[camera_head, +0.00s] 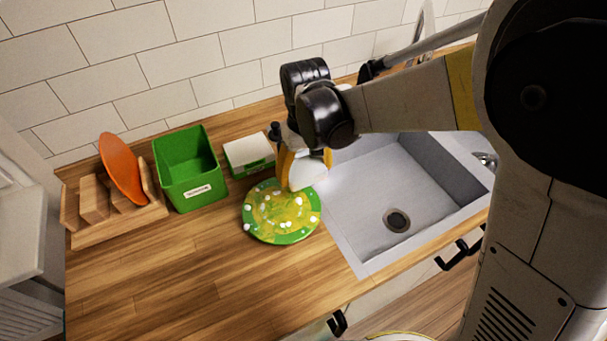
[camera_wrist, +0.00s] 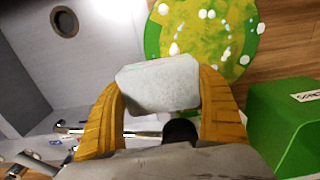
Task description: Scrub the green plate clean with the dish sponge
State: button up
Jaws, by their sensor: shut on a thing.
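The green plate (camera_head: 282,236) lies flat on the wooden counter, left of the sink. Yellow smears and several white foam blobs cover much of its face. It also shows at the top of the wrist view (camera_wrist: 153,42). My gripper (camera_head: 306,168) is over the plate's far right edge, with its orange fingers pointing down. It is shut on the dish sponge (camera_wrist: 160,85), a whitish block held between the fingertips. The sponge also shows in the head view (camera_head: 308,172). Whether the sponge touches the plate, I cannot tell.
A green bin (camera_head: 188,170) and a white and green box (camera_head: 248,153) stand behind and left of the plate. A wooden rack (camera_head: 95,200) holds an orange plate (camera_head: 122,168). The sink (camera_head: 365,205) is right; the front left counter is clear.

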jog(key=shift+s+r+p, duration=0.1)
jog(key=shift+r+p, duration=0.85)
jog(key=shift+r, duration=0.75)
